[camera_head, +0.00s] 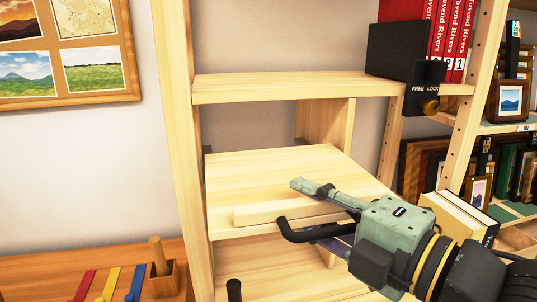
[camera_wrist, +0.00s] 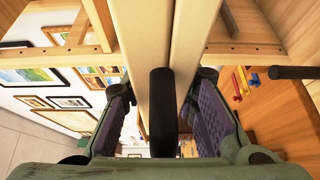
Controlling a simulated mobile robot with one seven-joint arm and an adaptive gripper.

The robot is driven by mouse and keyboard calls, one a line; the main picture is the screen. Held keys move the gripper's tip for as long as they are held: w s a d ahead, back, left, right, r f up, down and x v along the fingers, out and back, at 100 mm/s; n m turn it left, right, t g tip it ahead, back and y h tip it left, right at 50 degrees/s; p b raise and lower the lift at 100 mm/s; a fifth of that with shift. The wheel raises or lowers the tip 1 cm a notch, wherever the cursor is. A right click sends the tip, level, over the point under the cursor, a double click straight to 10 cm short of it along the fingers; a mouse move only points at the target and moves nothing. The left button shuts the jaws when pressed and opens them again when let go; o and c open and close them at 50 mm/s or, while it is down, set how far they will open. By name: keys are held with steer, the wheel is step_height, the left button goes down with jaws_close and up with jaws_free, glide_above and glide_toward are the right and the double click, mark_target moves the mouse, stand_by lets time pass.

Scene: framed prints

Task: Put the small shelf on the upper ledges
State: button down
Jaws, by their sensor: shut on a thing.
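The small shelf (camera_head: 265,178), a pale wooden board with a raised strip (camera_head: 285,212) along its front, is inside the bookcase below a fixed upper board. My gripper (camera_head: 306,212) is in front of it, shut on a black curved handle (camera_head: 290,231) at its front. In the wrist view the handle (camera_wrist: 163,110) stands between my two finger pads, and the board's pale front edges (camera_wrist: 150,40) run away above it. The board's left side is close to the left upright. I cannot make out the upper ledges clearly, nor whether the board rests on any.
The right upright (camera_head: 478,90) has peg holes. Pale books (camera_head: 455,218) are right of my gripper. A lower board (camera_head: 285,268) lies beneath, with another black handle (camera_head: 234,290).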

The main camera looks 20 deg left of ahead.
steer(key=w+a+f, duration=0.1)
steer(key=w+a, duration=0.5)
steer(key=w, duration=0.2)
steer(key=w+a+f, duration=0.2)
steer(key=w+a, duration=0.3)
steer(key=w, duration=0.4)
steer(key=shift+w+a+f+p, duration=0.2)
steer(key=shift+a+f+p, duration=0.1)
steer(key=shift+a, duration=0.1)
steer(key=shift+f, duration=0.1)
steer(key=c, duration=1.3)
jaws_free()
steer(key=b+v, duration=0.3)
steer(key=v, duration=0.9)
